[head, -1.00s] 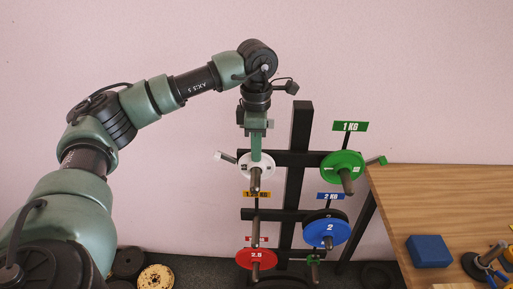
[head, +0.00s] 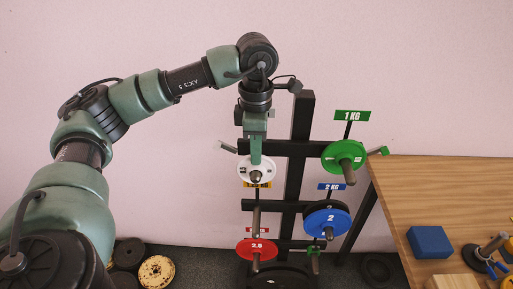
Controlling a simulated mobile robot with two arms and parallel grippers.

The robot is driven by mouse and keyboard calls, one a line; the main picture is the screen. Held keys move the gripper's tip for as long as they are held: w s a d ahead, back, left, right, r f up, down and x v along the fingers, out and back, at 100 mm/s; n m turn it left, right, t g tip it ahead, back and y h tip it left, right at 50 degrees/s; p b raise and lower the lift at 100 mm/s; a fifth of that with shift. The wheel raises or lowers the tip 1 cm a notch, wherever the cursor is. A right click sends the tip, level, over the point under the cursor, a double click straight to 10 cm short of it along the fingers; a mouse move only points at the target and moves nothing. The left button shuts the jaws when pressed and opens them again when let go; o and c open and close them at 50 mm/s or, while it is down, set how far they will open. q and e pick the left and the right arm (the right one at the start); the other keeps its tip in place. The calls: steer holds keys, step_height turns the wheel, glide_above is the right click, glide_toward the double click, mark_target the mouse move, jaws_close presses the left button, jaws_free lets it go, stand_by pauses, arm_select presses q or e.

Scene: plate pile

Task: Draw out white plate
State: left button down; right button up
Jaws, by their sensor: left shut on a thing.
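The white plate (head: 243,170) is on the upper left peg of the black rack (head: 298,165). Only a short end of the peg (head: 255,177) shows in front of the plate's hole. My left gripper (head: 256,157) reaches down from above and is shut on the plate's upper rim. The finger covers part of the plate's top. The plate stands upright, facing me. My right gripper is not in view.
A green plate (head: 335,158), a blue plate (head: 314,221) and a red plate (head: 244,250) hang on other pegs. A yellow label (head: 257,185) is just below the white plate. A wooden table (head: 440,195) stands right, holding a blue block (head: 429,241). Plates lie on the floor (head: 156,271).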

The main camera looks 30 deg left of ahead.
arm_select(q)
steer(key=shift+s+d+b, duration=0.25)
steer(key=shift+s+d, duration=0.55)
steer(key=shift+s, duration=0.45)
steer(key=shift+s+d+b, duration=0.2)
steer(key=shift+s+d, duration=0.55)
steer(key=shift+s, duration=0.55)
steer(key=shift+s+d+b, duration=0.25)
steer(key=shift+s+d, duration=0.55)
steer(key=shift+s, duration=0.45)
